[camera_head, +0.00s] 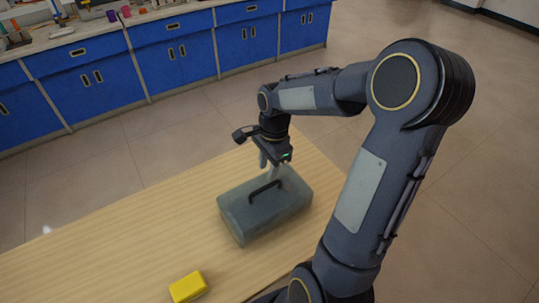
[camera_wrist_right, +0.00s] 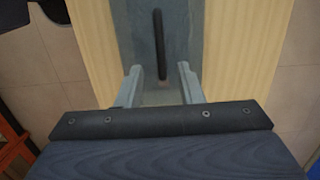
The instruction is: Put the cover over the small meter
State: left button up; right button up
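The cover (camera_head: 285,208) is a grey, see-through box with a black bar handle (camera_head: 264,191) on top. It stands on the wooden table near its far right end. My right gripper (camera_head: 269,170) is over the cover, its fingers pointing down near the handle. In the right wrist view the gripper (camera_wrist_right: 161,83) is open, and the handle (camera_wrist_right: 160,45) runs lengthwise ahead of the gap between the fingers. Nothing is held. A small yellow block-like thing (camera_head: 188,287) lies at the near edge of view; I cannot tell if it is the meter. My left gripper is out of view.
The wooden table (camera_head: 130,240) is bare left of the cover and between the cover and the yellow thing. Blue cabinets (camera_head: 180,50) with a cluttered worktop stand beyond a strip of tiled floor. My right arm fills the right side of the head view.

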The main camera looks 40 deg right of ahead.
jog(key=s+a+r+n+t, duration=0.2)
jog(key=s+a+r+n, duration=0.4)
jog(key=s+r+n, duration=0.15)
jog(key=s+a+n+t+y, duration=0.2)
jog(key=s+a+n, duration=0.4)
jog(key=n, duration=0.4)
jog(key=shift+s+a+r+t, duration=0.3)
jog(key=shift+s+t, duration=0.3)
jog(key=shift+t, duration=0.1)
